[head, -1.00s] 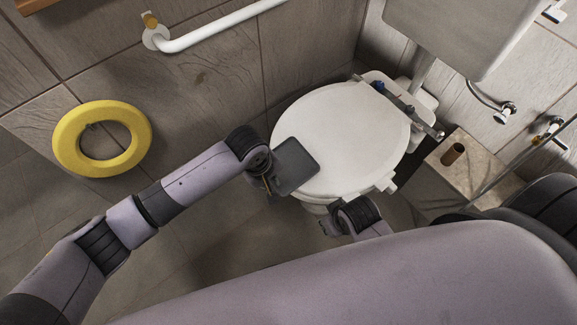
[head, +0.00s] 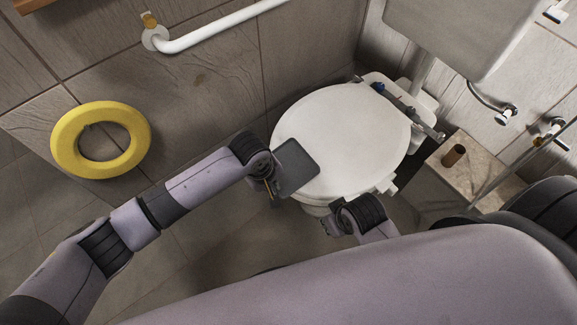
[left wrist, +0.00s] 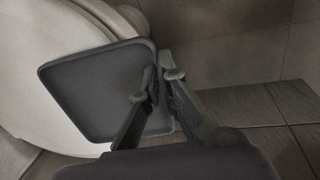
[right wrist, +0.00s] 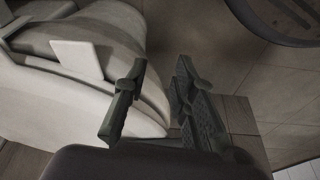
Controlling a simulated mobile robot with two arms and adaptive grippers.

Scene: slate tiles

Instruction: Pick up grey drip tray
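The grey drip tray (head: 299,168) is a flat dark square with rounded corners. It overlaps the left edge of the white toilet lid (head: 345,135) in the head view; I cannot tell whether it touches the lid. My left gripper (head: 269,182) is at the tray's left edge. In the left wrist view the tray (left wrist: 95,95) reaches between the fingers (left wrist: 157,84), which are closed on its edge. My right gripper (head: 332,221) is at the front of the toilet; in the right wrist view its fingers (right wrist: 160,78) are apart with nothing between them.
A yellow ring (head: 67,130) is at the left. A white grab rail (head: 220,32) runs along the wall. A stone-topped cabinet (head: 477,170) with a brown cup (head: 454,155) stands right of the toilet. The tiled floor (head: 215,235) left of the toilet is clear.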

